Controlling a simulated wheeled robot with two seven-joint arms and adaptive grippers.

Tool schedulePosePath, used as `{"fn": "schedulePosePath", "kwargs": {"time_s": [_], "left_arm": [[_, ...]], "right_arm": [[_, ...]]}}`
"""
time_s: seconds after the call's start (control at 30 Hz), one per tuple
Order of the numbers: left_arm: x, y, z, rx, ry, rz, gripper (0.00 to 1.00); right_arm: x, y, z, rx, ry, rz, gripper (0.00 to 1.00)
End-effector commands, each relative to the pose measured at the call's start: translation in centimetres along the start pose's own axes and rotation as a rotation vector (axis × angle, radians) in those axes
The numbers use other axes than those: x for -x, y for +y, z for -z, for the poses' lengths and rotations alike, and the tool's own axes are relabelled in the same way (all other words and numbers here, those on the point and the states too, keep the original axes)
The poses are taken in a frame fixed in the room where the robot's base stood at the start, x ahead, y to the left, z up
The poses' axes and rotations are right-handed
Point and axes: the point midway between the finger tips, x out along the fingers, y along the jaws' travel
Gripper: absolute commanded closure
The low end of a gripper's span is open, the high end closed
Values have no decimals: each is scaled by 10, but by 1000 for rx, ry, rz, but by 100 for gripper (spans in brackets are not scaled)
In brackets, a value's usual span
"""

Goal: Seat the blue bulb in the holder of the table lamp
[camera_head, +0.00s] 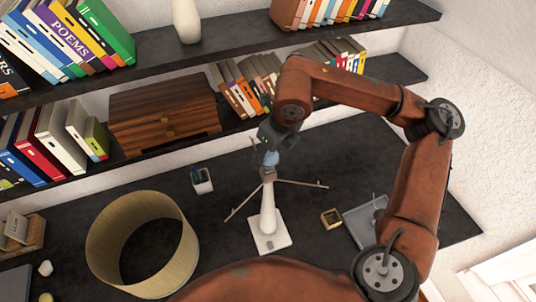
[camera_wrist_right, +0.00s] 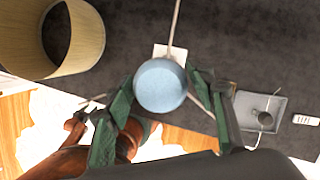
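The table lamp has a white square base (camera_head: 270,243), a white stem and thin side rods, and stands on the dark desk. The blue bulb (camera_head: 271,158) is at the top of the stem, directly over the lamp's holder (camera_head: 268,174). Whether it is seated or just above, I cannot tell. My right gripper (camera_head: 269,146) reaches down to the bulb from above. My left gripper is not in view.
A round beige lampshade (camera_head: 185,262) stands on the desk to the left. A pen cup (camera_head: 203,183), a small wooden box (camera_head: 331,218) and a grey tray (camera_head: 362,226) are near the lamp. Shelves with books and a wooden cabinet (camera_head: 165,112) are behind.

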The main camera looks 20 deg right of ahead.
Motion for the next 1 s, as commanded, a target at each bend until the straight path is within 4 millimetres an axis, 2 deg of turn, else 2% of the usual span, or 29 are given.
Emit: {"fn": "schedulePosePath", "kwargs": {"time_s": [0.13,0.47,0.63,1.0], "left_arm": [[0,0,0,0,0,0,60],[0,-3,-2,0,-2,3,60],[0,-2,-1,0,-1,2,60],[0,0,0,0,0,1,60]], "right_arm": [[0,0,0,0,0,0,39],[4,0,0,0,-1,0,39],[28,0,-1,0,-4,1,39],[100,0,-1,0,-3,0,39]]}}
